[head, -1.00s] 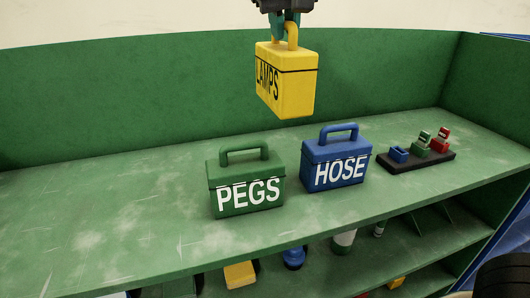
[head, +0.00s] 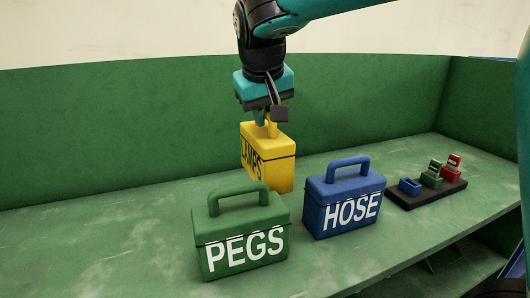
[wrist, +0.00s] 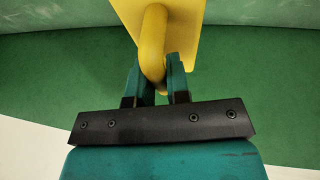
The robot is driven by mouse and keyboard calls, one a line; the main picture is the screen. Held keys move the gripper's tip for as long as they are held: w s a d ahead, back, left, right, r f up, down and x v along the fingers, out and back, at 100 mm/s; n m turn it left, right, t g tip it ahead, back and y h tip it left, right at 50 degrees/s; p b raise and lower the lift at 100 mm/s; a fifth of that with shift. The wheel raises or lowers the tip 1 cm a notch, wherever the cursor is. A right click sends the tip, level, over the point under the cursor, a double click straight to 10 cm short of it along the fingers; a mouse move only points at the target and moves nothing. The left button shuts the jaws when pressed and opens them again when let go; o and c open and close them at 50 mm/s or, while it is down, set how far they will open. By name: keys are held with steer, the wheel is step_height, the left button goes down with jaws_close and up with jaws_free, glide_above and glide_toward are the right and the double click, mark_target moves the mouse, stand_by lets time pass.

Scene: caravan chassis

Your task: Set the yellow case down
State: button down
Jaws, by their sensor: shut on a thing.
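The yellow case (head: 268,160), lettered LAMPS, hangs upright by its handle from my gripper (head: 266,116). It is behind the green PEGS case and the blue HOSE case, near the back wall.
The green PEGS case (head: 243,258) and the blue HOSE case (head: 318,212) stand on the green shelf (head: 110,260). A dark tray (head: 425,196) with small blue, green and red model cases lies at the right. The shelf's left part is clear.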

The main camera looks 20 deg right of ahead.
mark_target(264, 146)
steer(key=shift+f+p, duration=0.5)
steer(key=shift+f, duration=3)
steer(key=shift+f, duration=0.15)
steer(key=c, duration=1.1)
jaws_free()
